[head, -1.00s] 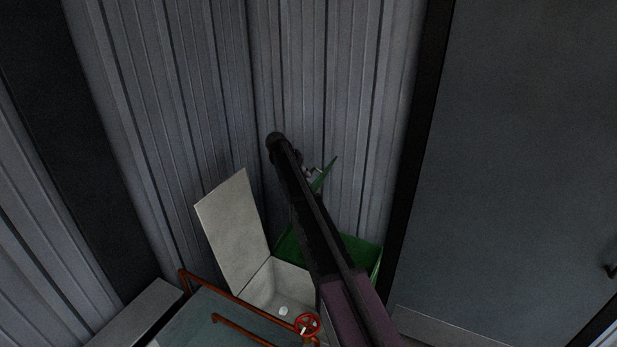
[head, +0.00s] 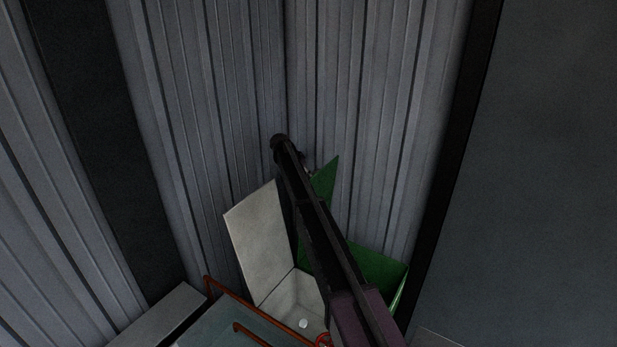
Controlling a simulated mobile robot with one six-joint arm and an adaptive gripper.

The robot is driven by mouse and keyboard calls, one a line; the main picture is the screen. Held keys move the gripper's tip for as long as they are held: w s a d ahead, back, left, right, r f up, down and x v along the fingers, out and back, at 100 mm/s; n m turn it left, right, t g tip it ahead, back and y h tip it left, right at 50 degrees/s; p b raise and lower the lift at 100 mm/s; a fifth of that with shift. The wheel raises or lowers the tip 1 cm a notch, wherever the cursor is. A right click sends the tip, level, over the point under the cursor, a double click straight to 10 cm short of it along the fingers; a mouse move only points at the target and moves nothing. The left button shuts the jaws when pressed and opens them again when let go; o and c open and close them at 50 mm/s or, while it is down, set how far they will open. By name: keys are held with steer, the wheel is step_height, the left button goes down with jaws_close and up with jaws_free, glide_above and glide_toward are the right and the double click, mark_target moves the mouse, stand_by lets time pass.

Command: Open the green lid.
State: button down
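The green lid (head: 325,184) stands raised above the back of the green box (head: 380,268) in the head view. It is steeply tilted, and my arm hides its left and lower parts. The box's visible right part is open at the top. My arm crosses in front of both. Only a small piece of my gripper (head: 309,168) shows beside the arm, close to the lid's upper left edge. I cannot tell whether it touches the lid, and its fingers are hidden.
A white box (head: 283,288) with its lid (head: 262,240) raised stands left of the green box, with a small white object (head: 303,323) inside. Orange-brown rails (head: 222,290) and a red wheel (head: 323,340) are in front. Corrugated walls (head: 380,110) close off the corner behind.

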steer(key=c, duration=1.1)
jaws_free()
steer(key=shift+s, duration=0.1)
steer(key=o, duration=0.5)
steer(key=shift+w+f, duration=0.2)
steer(key=shift+f, duration=0.05)
steer(key=shift+c, duration=0.2)
steer(key=shift+d+r, duration=0.1)
